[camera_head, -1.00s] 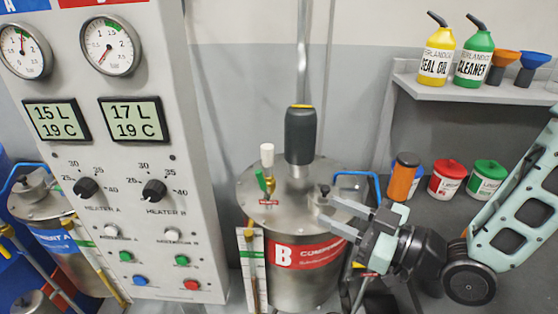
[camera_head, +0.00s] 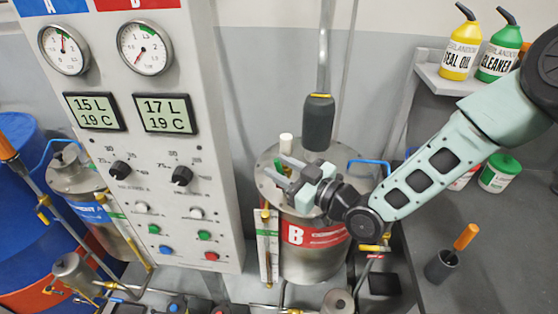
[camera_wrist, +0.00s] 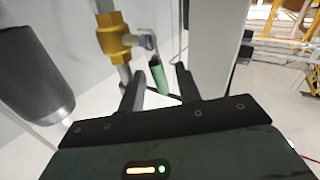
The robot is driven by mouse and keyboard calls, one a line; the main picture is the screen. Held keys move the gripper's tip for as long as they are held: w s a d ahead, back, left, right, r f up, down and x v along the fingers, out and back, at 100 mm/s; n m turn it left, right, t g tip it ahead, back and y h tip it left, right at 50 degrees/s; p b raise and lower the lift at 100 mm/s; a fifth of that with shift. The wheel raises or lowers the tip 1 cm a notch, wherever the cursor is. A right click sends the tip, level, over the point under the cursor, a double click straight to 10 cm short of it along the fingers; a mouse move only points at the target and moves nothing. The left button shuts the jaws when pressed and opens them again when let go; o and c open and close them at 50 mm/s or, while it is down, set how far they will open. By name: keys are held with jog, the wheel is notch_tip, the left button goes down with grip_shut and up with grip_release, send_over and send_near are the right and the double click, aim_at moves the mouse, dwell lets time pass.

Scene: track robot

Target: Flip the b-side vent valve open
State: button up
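The B-side vent valve shows in the wrist view as a brass body (camera_wrist: 115,40) on a pipe, with a green lever handle (camera_wrist: 159,77) slanting down from it. In the head view the green handle (camera_head: 281,169) is partly hidden by my gripper, above the lid of tank B (camera_head: 312,258). My gripper (camera_head: 276,165) is open over the tank lid, its fingers pointing left. In the wrist view the green handle appears between the two fingertips of my gripper (camera_wrist: 159,72). No contact is clear, and its depth relative to the fingertips is hard to tell.
A white-topped post (camera_head: 286,146) is close behind the fingers. The control cabinet (camera_head: 225,150) stands to the left. A bench (camera_head: 480,250) is at right.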

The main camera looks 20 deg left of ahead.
jog(key=shift+w+a, duration=0.1)
jog(key=shift+a, duration=0.35)
grip_shut()
jog(key=b, duration=0.4)
jog(key=shift+w+d+f+m+t+y, duration=0.1)
jog(key=shift+d+f+m+t+y, duration=0.2)
jog(key=shift+f+y, duration=0.1)
jog(key=b, duration=0.1)
jog(key=y+b, duration=0.1)
jog(key=b, duration=0.1)
jog(key=shift+w+d+r+m+t, duration=0.1)
jog(key=shift+d+r+m+t, duration=0.05)
jog(key=shift+d+m+t, duration=0.2)
jog(key=shift+r+m+b, duration=0.25)
jog(key=shift+b, duration=0.05)
grip_release()
